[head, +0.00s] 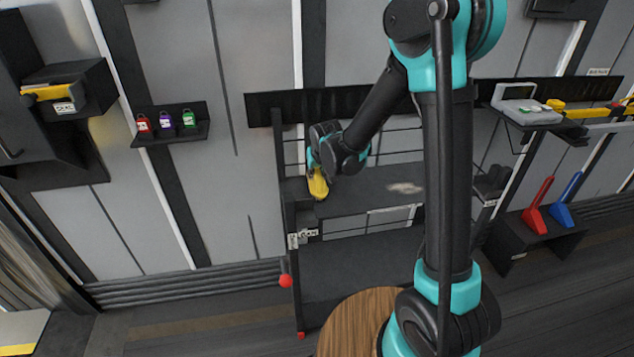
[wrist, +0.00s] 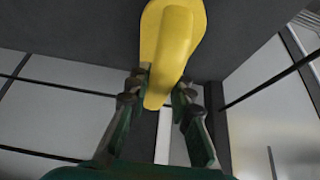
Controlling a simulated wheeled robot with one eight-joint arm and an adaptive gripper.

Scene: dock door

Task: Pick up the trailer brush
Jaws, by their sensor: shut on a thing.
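The trailer brush (head: 318,184) appears to be the yellow object at the left end of the rack's upper shelf (head: 355,200). My gripper (head: 316,168) is above it, with its fingers on the brush's upper part. In the wrist view the yellow brush (wrist: 178,45) sits between the two fingers of my gripper (wrist: 162,88), which is shut on it. The brush's lower side is hidden, and I cannot tell whether it touches the shelf.
A red ball (head: 286,281) sticks out at the rack's left post. Small padlocks (head: 165,121) sit on a wall ledge at left, near a dark box (head: 88,88). Red (head: 537,207) and blue (head: 566,203) handled items stand on a low stand at right.

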